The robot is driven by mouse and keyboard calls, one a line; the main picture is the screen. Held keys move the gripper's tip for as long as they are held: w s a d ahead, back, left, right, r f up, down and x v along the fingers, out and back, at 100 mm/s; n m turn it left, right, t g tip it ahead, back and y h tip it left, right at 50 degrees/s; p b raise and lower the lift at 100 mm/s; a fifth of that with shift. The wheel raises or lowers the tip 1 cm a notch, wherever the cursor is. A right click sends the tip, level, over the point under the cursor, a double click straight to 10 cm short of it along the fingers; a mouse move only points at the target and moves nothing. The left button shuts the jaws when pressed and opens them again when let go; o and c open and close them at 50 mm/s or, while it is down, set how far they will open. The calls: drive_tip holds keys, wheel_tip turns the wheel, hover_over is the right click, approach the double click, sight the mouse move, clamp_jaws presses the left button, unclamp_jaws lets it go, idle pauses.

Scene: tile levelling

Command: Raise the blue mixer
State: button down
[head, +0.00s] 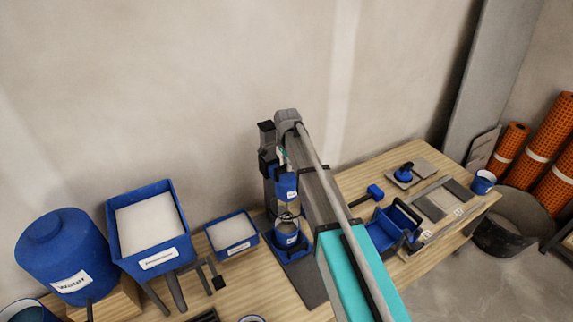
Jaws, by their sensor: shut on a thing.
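The blue mixer (287,186) is upright on the bench, left of my arm, with a blue upper body. Below it are a clear or greyish section and a blue lower part (287,240) with a white label. A dark upright column stands right behind it. My gripper (284,164) is at the top of the blue upper body, shut on the mixer. The fingers are small and partly hidden by my arm, so the exact contact is unclear. Whether the upper body is clear of the part below cannot be told.
On the left stand a blue water barrel (62,250), a tall blue bin of white powder (150,222) and a smaller blue tray (232,235). On the right are a blue caddy (388,232), a mallet (368,194), a blue cup (483,182) and tiles. The wall is close behind.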

sight(287, 177)
drive_tip(key=shift+w+r, duration=0.1)
drive_tip(key=shift+c, duration=2.4)
unclamp_jaws()
drive_tip(key=shift+r, duration=0.1)
drive_tip(key=shift+f, duration=0.25)
wheel_tip(287, 177, down, 8)
drive_tip(key=b, duration=0.9)
drive_tip(key=shift+f, duration=0.2)
wheel_tip(287, 177, up, 14)
drive_tip(key=p, duration=1.4)
drive_tip(key=s+d+f+n+b, duration=0.9)
drive_tip(key=s+d+f+b, duration=0.8)
drive_tip(key=s+d, duration=0.3)
drive_tip(key=shift+s+f, duration=0.15)
drive_tip(key=shift+s, duration=0.25)
